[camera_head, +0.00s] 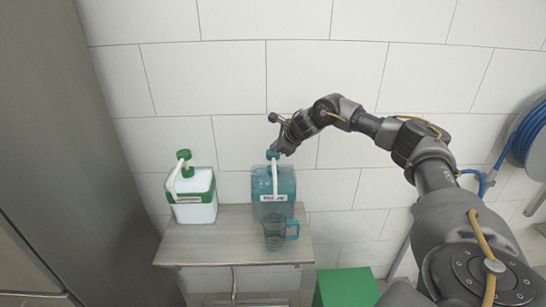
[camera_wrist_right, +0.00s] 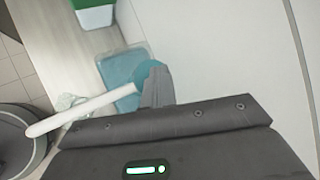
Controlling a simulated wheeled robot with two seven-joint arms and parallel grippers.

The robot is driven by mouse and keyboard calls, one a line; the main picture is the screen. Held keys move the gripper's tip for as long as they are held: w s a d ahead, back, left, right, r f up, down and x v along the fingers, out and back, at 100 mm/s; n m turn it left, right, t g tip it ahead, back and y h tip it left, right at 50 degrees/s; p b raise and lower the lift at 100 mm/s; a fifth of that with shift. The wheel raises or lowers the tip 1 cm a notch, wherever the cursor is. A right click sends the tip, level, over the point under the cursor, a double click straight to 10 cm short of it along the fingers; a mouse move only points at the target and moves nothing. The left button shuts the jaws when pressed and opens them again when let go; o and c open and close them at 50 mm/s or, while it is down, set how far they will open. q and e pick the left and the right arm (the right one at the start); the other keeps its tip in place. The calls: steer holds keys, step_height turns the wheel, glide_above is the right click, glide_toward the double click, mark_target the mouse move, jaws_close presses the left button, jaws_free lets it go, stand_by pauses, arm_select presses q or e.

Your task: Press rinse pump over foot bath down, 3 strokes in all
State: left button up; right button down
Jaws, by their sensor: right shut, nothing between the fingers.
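A translucent blue jug (camera_head: 284,183) with a white label stands at the right of the small table. Its pump has a blue head (camera_head: 272,154) and a long white spout (camera_head: 275,180) pointing to the front; the spout shows large in the right wrist view (camera_wrist_right: 85,112). My right gripper (camera_head: 282,147) is shut and empty, its fingertips down at the blue pump head (camera_wrist_right: 150,72). Whether they touch it I cannot tell. A translucent blue-green mug (camera_head: 274,236) stands in front of the jug, below the spout. The label is too small to read. My left gripper is out of view.
A white jug (camera_head: 195,208) with a green pump (camera_head: 184,155) stands on the left of the grey table (camera_head: 215,245). A green box (camera_head: 346,288) is on the floor at the right. A tiled wall is close behind; a tall grey cabinet (camera_head: 85,130) is at the left.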

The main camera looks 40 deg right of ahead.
steer(key=shift+f, duration=0.15)
steer(key=shift+f+b, duration=0.4)
steer(key=shift+s+f, duration=0.1)
steer(key=shift+f, duration=0.25)
stand_by(0.6)
steer(key=shift+r, duration=0.1)
steer(key=shift+r+p, duration=0.35)
steer(key=shift+r, duration=0.45)
steer(key=shift+r+p, duration=2.3)
steer(key=shift+r, duration=0.65)
